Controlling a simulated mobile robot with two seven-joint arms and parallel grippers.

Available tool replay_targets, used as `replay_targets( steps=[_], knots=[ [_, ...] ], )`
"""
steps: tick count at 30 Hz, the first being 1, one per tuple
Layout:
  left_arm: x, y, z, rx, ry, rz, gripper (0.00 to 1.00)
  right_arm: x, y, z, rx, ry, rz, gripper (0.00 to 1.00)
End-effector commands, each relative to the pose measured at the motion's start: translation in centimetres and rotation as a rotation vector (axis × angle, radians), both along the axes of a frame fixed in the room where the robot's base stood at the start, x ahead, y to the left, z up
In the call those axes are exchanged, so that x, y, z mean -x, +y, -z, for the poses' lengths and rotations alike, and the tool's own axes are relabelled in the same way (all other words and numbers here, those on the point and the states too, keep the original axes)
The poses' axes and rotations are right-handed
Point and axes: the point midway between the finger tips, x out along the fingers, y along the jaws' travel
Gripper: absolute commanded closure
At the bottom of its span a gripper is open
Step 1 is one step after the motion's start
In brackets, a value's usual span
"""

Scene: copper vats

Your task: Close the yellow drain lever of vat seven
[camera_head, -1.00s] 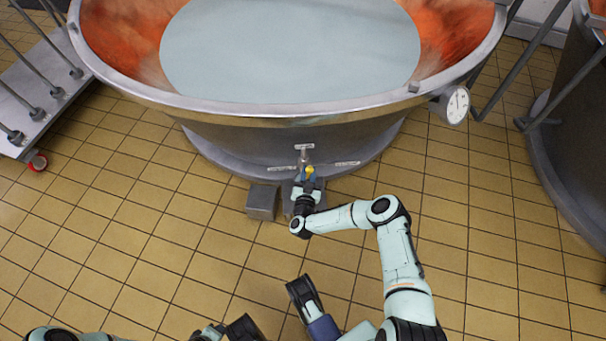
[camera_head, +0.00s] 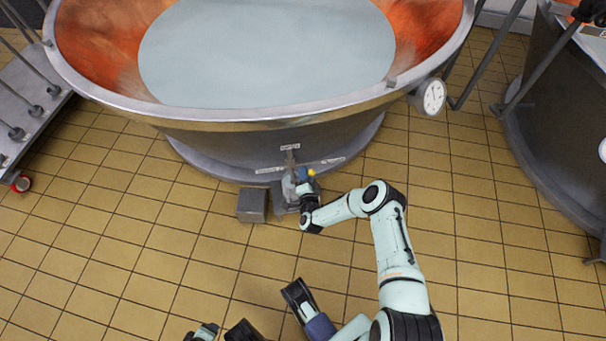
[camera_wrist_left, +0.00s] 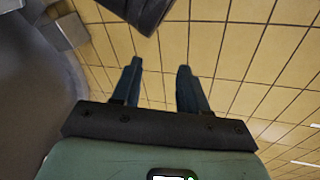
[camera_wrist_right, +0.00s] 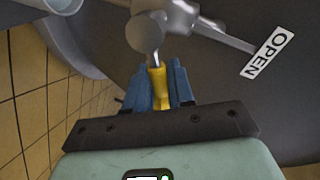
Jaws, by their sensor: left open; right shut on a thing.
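The copper vat (camera_head: 260,120) stands ahead with pale liquid in it, and its drain valve (camera_head: 289,185) sits low on the front. The yellow drain lever (camera_head: 312,172) shows just right of the valve. In the right wrist view the yellow grip (camera_wrist_right: 158,88) is between the blue fingers of my right gripper (camera_wrist_right: 160,75), which is shut on it. A white OPEN label (camera_wrist_right: 267,53) is on the vat wall to the right, with a metal rod reaching toward it. My left gripper (camera_wrist_left: 157,68) is open and empty above the floor.
A grey block (camera_head: 252,205) stands on the floor left of the valve. A round dial (camera_head: 433,97) hangs at the vat's right rim. A wheeled metal stand (camera_head: 30,125) is at left, another vat (camera_head: 560,110) at right. The tiled floor in front is mostly clear.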

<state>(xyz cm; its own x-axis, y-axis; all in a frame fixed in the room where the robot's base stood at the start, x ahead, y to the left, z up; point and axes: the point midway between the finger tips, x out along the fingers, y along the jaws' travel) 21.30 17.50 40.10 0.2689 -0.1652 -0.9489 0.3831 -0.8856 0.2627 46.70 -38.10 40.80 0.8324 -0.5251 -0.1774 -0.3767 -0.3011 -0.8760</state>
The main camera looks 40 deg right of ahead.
Motion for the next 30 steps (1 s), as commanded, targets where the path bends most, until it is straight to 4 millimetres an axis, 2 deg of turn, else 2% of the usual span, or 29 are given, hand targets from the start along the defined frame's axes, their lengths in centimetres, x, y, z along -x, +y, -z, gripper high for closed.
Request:
replay_targets(
  steps=[1,15,30],
  knots=[
    [-0.3,0.2,0.3,-0.004,-0.006,-0.003,0.57,0.0,-0.9,-0.2,-0.026,-0.032,0.015,1.00],
    [2.5,0.6,3.1,-0.001,0.087,-0.008,0.57,0.3,-1.5,1.7,-0.327,-0.187,0.019,1.00],
    [3.5,0.8,3.9,0.002,0.123,-0.011,0.57,0.4,-1.6,2.2,-0.417,-0.232,0.022,1.00]
  ],
)
